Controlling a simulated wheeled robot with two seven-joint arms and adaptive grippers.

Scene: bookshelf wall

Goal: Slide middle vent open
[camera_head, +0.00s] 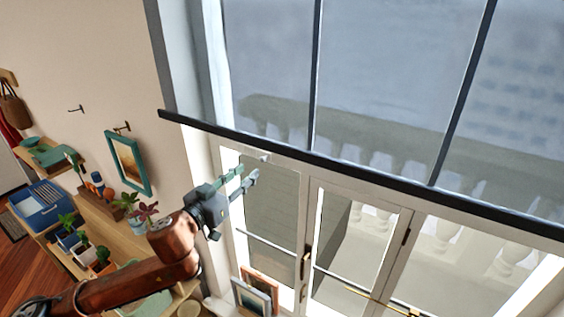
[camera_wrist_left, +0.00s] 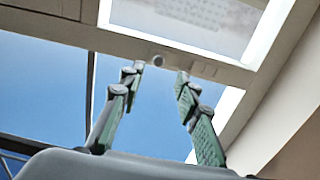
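My left gripper (camera_head: 249,171) reaches up toward the top of the glazed doors, below the dark horizontal bar. It is open and empty, and its two green-padded fingers also show apart in the left wrist view (camera_wrist_left: 160,71). A small round knob (camera_wrist_left: 158,60) on a pale frame rail (camera_wrist_left: 185,62) appears between and just beyond the fingertips. I see no clear contact with it. A pale panel with a dotted patch (camera_wrist_left: 190,15) lies beyond the rail; I cannot tell whether it is the middle vent. My right gripper is not in view.
The dark bar (camera_head: 350,172) crosses above the glazed doors (camera_head: 335,240). Left of my arm are a shelf with plants (camera_head: 145,212), a blue crate (camera_head: 40,207) and a teal picture frame (camera_head: 128,163) on the wall. Framed pictures (camera_head: 257,290) stand below the gripper.

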